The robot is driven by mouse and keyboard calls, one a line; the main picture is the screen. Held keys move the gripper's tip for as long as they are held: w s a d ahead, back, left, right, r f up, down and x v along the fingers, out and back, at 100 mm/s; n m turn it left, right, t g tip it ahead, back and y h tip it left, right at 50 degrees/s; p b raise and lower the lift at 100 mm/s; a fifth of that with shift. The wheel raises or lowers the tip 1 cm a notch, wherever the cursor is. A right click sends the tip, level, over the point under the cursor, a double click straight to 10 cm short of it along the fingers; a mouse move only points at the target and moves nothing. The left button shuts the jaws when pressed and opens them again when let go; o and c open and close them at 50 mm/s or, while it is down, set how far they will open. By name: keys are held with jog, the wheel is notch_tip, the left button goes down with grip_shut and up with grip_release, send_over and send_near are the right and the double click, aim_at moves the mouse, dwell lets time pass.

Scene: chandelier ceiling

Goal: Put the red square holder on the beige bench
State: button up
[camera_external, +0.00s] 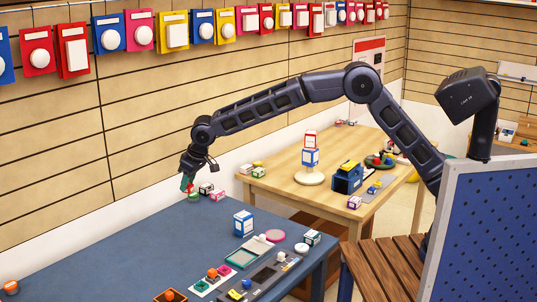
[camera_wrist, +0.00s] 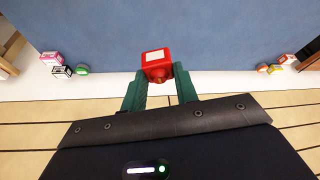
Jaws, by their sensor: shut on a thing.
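My gripper (camera_wrist: 158,85) has its green fingers shut on the red square holder (camera_wrist: 155,60), a small red block with a white label. In the external view my gripper (camera_external: 187,181) points down near the far edge of the blue table, and only a bit of red (camera_external: 188,188) shows at its tips. I cannot tell exactly how high the holder is above the tabletop. The beige bench (camera_external: 270,180) is the light wooden table to the right, behind the blue table. My gripper is to the left of it, not over it.
The blue table (camera_external: 130,245) carries small boxes near my gripper, a blue-and-white box (camera_external: 243,223) and several trays at the front. The bench's left front area is mostly clear.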

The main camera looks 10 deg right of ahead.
jog(key=s+a+n, duration=0.1)
jog(key=s+a, duration=0.3)
jog(key=s, duration=0.7)
jog(key=f, duration=2.5)
jog(key=shift+w+f, duration=0.1)
jog(key=shift+w, duration=0.25)
jog(key=shift+d+f, duration=0.1)
jog(key=shift+f, duration=0.05)
jog(key=o, duration=1)
jog(key=shift+o, duration=0.2)
